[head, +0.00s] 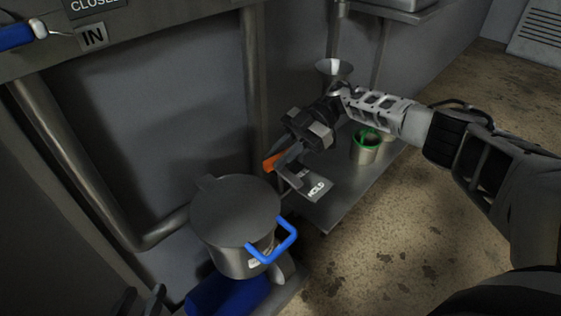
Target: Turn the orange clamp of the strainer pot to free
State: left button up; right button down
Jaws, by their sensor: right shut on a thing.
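The strainer pot (235,212) is a grey lidded pot with a blue loop handle (270,250) on its near side. The orange clamp (271,162) shows as a small orange piece behind and right of the pot, beside a plate marked HOLD (316,189). My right gripper (280,164) comes in from the right and is shut on the orange clamp, its fingers hiding part of it. My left gripper (145,301) shows only as dark tips at the bottom edge, left of the pot, and its opening is unclear.
A metal shelf (345,200) extends right of the pot with a green-rimmed cup (366,147). A funnel (334,70) stands behind my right wrist. A blue cylinder (225,297) lies below the pot. Pipes (75,160) run along the left wall. Open floor (400,240) is at the right.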

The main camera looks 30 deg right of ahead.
dwell(0.5)
jog(key=c, duration=1.3)
grip_release()
